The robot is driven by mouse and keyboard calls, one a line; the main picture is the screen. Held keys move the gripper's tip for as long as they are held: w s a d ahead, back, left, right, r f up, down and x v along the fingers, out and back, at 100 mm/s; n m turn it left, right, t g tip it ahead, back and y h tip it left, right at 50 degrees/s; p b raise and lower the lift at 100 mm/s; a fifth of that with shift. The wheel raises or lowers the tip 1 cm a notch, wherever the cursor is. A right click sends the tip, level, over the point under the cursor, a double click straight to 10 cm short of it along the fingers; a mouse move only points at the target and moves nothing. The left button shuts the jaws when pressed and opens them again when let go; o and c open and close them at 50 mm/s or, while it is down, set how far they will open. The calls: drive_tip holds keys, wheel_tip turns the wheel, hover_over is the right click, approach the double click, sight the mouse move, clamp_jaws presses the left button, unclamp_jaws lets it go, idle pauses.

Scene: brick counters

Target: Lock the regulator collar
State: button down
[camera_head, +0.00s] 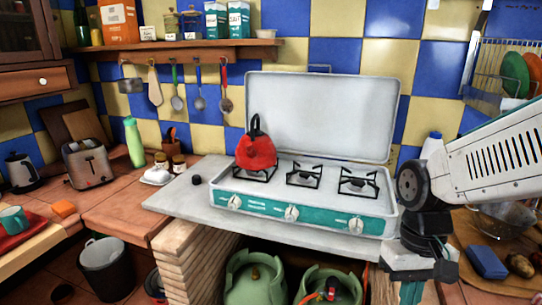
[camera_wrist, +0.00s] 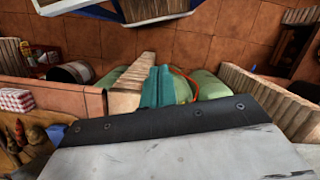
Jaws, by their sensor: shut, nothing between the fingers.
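Two green gas bottles stand under the stove counter in the head view, a left one (camera_head: 240,290) and a right one (camera_head: 345,293). A small red and dark fitting (camera_head: 331,287) sits on top of the right bottle; it looks like the regulator, but its collar is too small to make out. The left bottle has a small yellowish valve (camera_head: 255,273). My gripper (camera_head: 411,292) points down, right of the right bottle and apart from it. In the wrist view its teal fingers (camera_wrist: 157,87) are together and empty, with a green bottle (camera_wrist: 210,86) and a red hose (camera_wrist: 186,76) beyond.
A brick pillar (camera_head: 185,262) stands left of the bottles. Above them are the grey counter slab (camera_head: 175,205) and a teal-fronted stove (camera_head: 320,213) with a red kettle (camera_head: 256,152). A blue box (camera_head: 487,262) lies on the right counter. A dark bin (camera_head: 107,268) stands at left.

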drive_tip(key=s+d+r+t, duration=0.3)
drive_tip(key=s+r+t, duration=0.1)
drive_tip(key=s+r, duration=0.3)
wheel_tip(320, 180, up, 3)
drive_tip(key=shift+f+m, duration=0.1)
drive_tip(key=shift+m, duration=0.2)
